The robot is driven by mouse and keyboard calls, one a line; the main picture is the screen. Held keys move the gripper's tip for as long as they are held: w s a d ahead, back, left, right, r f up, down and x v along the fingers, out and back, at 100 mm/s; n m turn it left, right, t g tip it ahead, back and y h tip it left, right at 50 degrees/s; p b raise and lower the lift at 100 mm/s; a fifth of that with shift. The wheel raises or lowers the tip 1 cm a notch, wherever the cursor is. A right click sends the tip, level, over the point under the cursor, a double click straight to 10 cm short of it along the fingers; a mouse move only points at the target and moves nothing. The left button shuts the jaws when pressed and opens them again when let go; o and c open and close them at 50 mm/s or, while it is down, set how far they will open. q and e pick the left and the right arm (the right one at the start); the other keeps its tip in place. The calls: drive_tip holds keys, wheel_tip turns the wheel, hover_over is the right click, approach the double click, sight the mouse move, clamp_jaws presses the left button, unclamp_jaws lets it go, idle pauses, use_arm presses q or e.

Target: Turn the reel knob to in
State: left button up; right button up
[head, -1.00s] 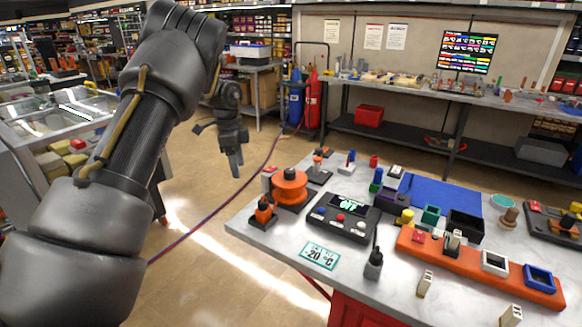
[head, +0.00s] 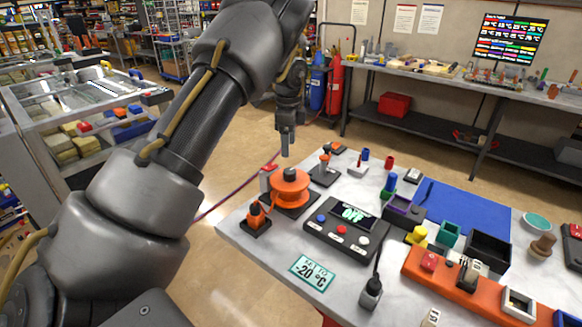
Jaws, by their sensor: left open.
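The orange reel (head: 289,187) sits on a dark base near the table's left corner. A dark round knob (head: 291,174) is on top of it. My left gripper (head: 285,150) points down above and just behind the reel knob, apart from it. The jaws look narrow from here but stand open, and nothing is held in them. My left arm covers the left part of the view. My right gripper is not in view. Any in or out marking on the reel is too small to read.
A control box with an OFF display (head: 353,214) stands right of the reel. A small orange device (head: 257,217) is in front of it, and an orange-topped lever device (head: 324,170) is behind. A -20 °C card (head: 311,272) lies near the front edge. A blue mat (head: 470,207) lies farther right.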

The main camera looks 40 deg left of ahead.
sight(290, 171)
use_arm(q)
wheel_tip(290, 171, down, 8)
drive_tip(key=shift+w+f+p, duration=0.15)
drive_tip(key=shift+f+p, duration=0.1)
drive_tip(key=shift+p, duration=0.5)
drive_tip(key=shift+f, duration=0.5)
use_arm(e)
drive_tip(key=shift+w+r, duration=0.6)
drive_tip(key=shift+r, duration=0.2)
use_arm(q)
drive_tip(key=c, duration=1)
